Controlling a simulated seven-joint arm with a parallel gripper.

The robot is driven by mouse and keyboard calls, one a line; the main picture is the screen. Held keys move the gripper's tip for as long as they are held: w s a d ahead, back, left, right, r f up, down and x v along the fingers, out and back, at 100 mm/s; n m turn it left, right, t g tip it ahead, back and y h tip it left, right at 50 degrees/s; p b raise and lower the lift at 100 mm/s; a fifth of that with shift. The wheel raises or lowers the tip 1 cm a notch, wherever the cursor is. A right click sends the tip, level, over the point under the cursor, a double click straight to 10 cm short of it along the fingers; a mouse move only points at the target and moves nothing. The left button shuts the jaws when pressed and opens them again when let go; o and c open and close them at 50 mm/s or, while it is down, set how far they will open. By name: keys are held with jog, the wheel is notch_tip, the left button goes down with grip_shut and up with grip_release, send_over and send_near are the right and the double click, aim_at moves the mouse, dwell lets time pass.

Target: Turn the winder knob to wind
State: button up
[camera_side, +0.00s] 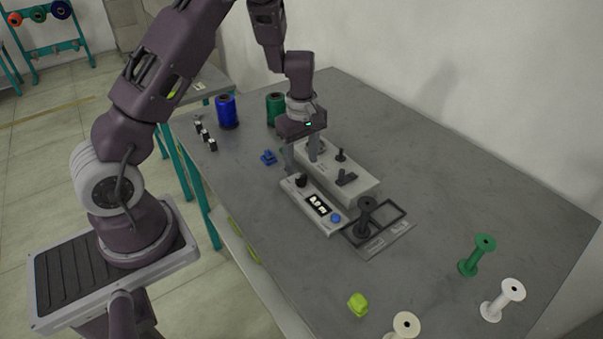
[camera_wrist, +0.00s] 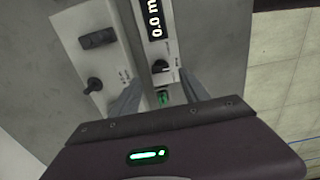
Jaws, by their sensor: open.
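The winder (camera_side: 350,187) is a pale grey box with a lower front panel, and it also shows in the wrist view (camera_wrist: 112,62). A black winder knob (camera_side: 300,181) sits on the panel's left end, beside a display. In the wrist view the knob (camera_wrist: 160,66) has a white mark and appears between my finger tips. My gripper (camera_side: 300,164) is open and points down over the knob end of the panel; its fingers (camera_wrist: 160,76) stand apart. I cannot tell whether the finger tips touch the knob. A black bobbin (camera_side: 366,212) stands at the winder's right end.
The display (camera_wrist: 155,20) reads "0.0 m". A blue button (camera_side: 336,218) is on the panel. Blue (camera_side: 227,112) and green (camera_side: 275,106) thread spools stand behind. Green (camera_side: 478,254) and white (camera_side: 503,299) bobbins and a lime item (camera_side: 358,304) are at the right. The back right table is clear.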

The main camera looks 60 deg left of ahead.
aim_at(301, 176)
notch_tip(301, 176, down, 5)
jog(key=shift+f, duration=0.1)
jog(key=shift+c, duration=0.4)
grip_shut()
jog(key=m, duration=0.4)
jog(key=shift+m, duration=2.4)
